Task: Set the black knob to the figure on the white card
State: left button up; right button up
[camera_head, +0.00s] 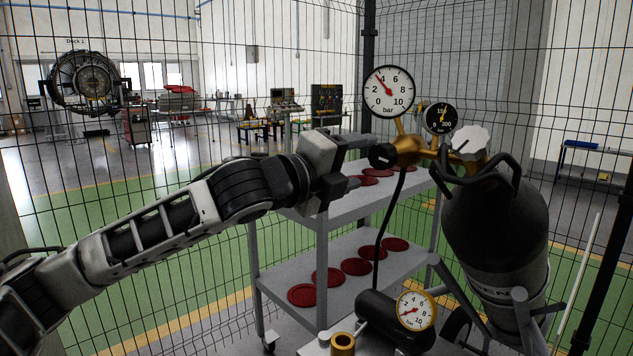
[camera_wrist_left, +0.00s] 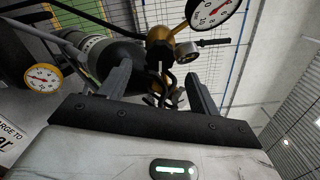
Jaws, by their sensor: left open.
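The black knob (camera_head: 382,156) sits on the left end of a brass regulator (camera_head: 407,150) on a dark gas cylinder (camera_head: 495,225). My left gripper (camera_head: 364,160) is open just left of the knob, fingers pointing at it, one above and one below; I cannot tell if they touch it. My right gripper is not in view.
A black gauge (camera_head: 440,118) and a white knob (camera_head: 469,142) stand right of the regulator. A yellow-rimmed gauge (camera_head: 416,310) sits on a small black tank below. A grey shelf cart (camera_head: 285,272) with red discs and a wire mesh fence stand behind.

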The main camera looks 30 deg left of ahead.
pick_arm(q)
jog(key=b+v, duration=0.1)
jog(key=v, duration=0.8)
jog(key=shift+b, duration=0.35)
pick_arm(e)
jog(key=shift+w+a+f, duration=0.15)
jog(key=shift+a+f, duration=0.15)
pick_arm(q)
jog(key=d+f+n+g, duration=0.1)
jog(key=d+f+n, duration=0.25)
jog(key=f, duration=0.55)
jog(key=d+f+n+g+h, duration=0.15)
jog(key=f+n, duration=0.25)
jog(key=f, duration=0.5)
jog(key=d+f+n+g, duration=0.1)
jog(key=d+f+n, duration=0.25)
jog(key=f, duration=0.55)
jog(key=s+f+n+g+y, duration=0.1)
jog(key=s+f+n, duration=0.5)
jog(key=f, duration=0.6)
jog(key=s+f+n+g+y, duration=0.2)
jog(key=s+f+n+y, duration=0.2)
jog(key=s+f, duration=0.7)
jog(key=shift+s+d+f+n, duration=0.25)
jog(key=shift+f+n, duration=0.55)
jog(key=shift+n, duration=0.4)
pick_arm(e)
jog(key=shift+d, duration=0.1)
pick_arm(q)
jog(key=shift+w, duration=0.1)
